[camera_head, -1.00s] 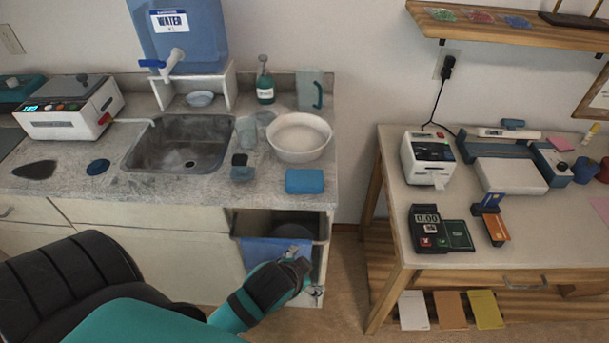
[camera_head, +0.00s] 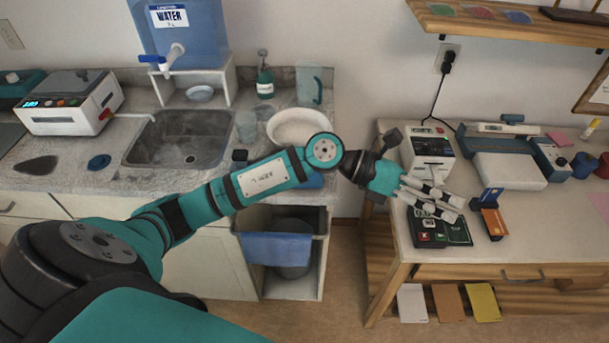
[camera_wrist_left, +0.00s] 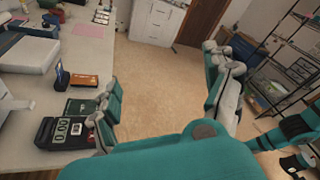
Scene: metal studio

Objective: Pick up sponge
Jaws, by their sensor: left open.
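The sponge (camera_head: 314,181) is most likely the blue block at the front right of the sink counter. My left forearm covers most of it in the head view, and only a small blue part shows. My left gripper (camera_head: 459,208) is open and empty. It is well to the right of the block, over the near left part of the right-hand table, above the black card terminal. In the left wrist view the left gripper's fingers (camera_wrist_left: 165,75) are spread apart with nothing between them. The block does not show there.
A white basin (camera_head: 295,127) and the sink (camera_head: 182,140) are on the counter behind my arm. The right table holds a label printer (camera_head: 428,150), the card terminal (camera_head: 450,236) and a card reader stand (camera_head: 495,223). A floor gap separates counter and table.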

